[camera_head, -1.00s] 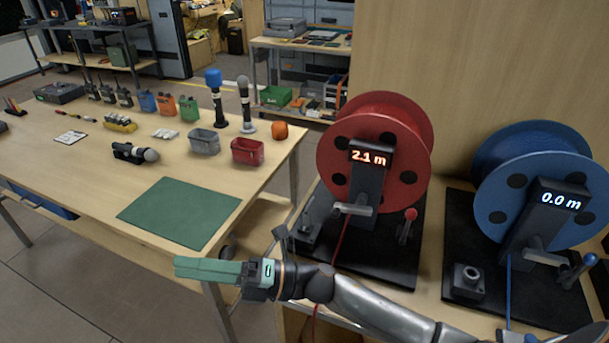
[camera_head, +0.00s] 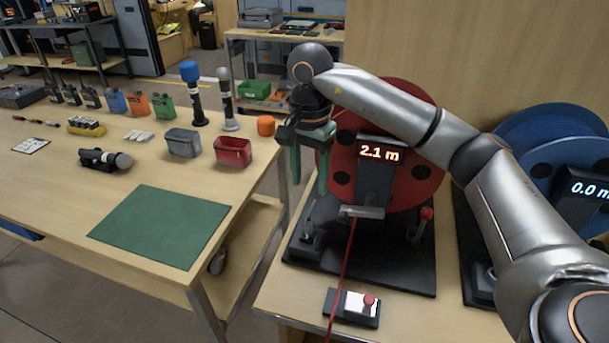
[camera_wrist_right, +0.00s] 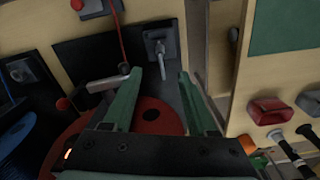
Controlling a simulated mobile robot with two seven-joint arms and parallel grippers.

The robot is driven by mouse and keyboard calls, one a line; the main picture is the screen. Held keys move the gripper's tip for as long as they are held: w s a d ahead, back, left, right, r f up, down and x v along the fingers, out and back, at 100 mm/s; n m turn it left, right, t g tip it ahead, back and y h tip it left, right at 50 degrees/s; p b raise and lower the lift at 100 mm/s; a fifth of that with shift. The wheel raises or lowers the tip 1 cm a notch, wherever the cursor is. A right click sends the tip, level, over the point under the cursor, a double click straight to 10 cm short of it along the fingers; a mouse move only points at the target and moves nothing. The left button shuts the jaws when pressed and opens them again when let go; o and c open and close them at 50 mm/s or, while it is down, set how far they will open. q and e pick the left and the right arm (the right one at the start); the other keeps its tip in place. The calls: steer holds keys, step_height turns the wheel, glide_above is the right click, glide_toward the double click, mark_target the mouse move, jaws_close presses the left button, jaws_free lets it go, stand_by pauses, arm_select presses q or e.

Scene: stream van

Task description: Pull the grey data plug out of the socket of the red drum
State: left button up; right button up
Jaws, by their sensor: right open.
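The red drum (camera_head: 425,150) stands on a black base on the bench, its display reading 2.1 m. At the base's left front corner is a dark socket block (camera_head: 303,249) with a slim grey plug (camera_head: 309,222) standing tilted in it. My right gripper (camera_head: 309,186) hangs above the plug, green fingers pointing down, open and empty. In the right wrist view the grey plug (camera_wrist_right: 159,47) shows beyond the gap between the open fingertips (camera_wrist_right: 160,73), apart from them. The drum (camera_wrist_right: 155,115) shows there behind the fingers. My left gripper is not in view.
The blue drum (camera_head: 535,120) is at right. A work table with a green mat (camera_head: 160,226) is at left.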

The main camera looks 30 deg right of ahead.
mark_target(308, 216)
step_height(308, 216, down, 12)
steer(key=shift+f, duration=0.1)
stand_by(0.4)
steer(key=shift+a, duration=0.1)
steer(key=shift+c, duration=0.4)
jaws_close()
stand_by(0.3)
stand_by(0.4)
